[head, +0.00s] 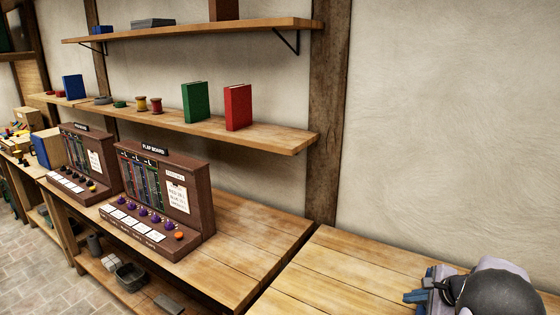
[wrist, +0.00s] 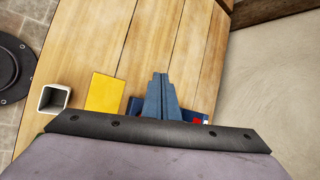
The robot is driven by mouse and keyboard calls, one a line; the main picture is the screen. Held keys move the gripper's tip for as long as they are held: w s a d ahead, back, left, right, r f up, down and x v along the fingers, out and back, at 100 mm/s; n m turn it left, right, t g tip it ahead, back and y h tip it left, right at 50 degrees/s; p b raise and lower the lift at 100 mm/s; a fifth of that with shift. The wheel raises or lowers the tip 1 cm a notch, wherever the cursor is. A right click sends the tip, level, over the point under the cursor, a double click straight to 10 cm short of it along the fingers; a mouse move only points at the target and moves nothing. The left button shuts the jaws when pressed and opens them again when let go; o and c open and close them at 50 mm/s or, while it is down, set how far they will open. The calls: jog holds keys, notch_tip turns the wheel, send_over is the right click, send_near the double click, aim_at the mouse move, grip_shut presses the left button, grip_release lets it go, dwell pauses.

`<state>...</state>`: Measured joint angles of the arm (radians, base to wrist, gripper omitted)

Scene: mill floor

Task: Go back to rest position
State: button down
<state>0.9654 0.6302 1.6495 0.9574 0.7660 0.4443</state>
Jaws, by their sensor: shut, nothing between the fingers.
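My gripper (wrist: 160,78) is shut, with its two blue-grey fingers together and nothing between them. In the wrist view it is above a wooden tabletop (wrist: 150,35). In the head view my gripper (head: 416,297) is at the bottom right, over the near end of the wooden bench (head: 335,262), with its fingers toward the left. Part of my arm covers the bench's right corner there.
In the wrist view a yellow block (wrist: 104,93), a pale square open container (wrist: 54,98) and a partly hidden blue thing (wrist: 190,116) are near the fingers. A brown flap board (head: 190,200) stands on the bench farther left. A shelf (head: 270,135) holds books. The wall at right is bare.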

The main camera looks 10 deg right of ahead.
jog(key=s+a+n+g+y, duration=0.3)
jog(key=a+n, duration=0.8)
jog(key=a, duration=1.2)
jog(key=s+a+n+g+h, duration=0.2)
jog(key=s+a+n, duration=0.4)
jog(key=s, duration=0.2)
jog(key=s+a+f+n+g+h, duration=0.1)
jog(key=s+a+n+g+h, duration=0.1)
jog(key=s+a+n, duration=0.4)
jog(key=s+n, duration=0.1)
jog(key=s, duration=0.2)
jog(key=shift+a+g, duration=0.2)
jog(key=shift+g, duration=0.2)
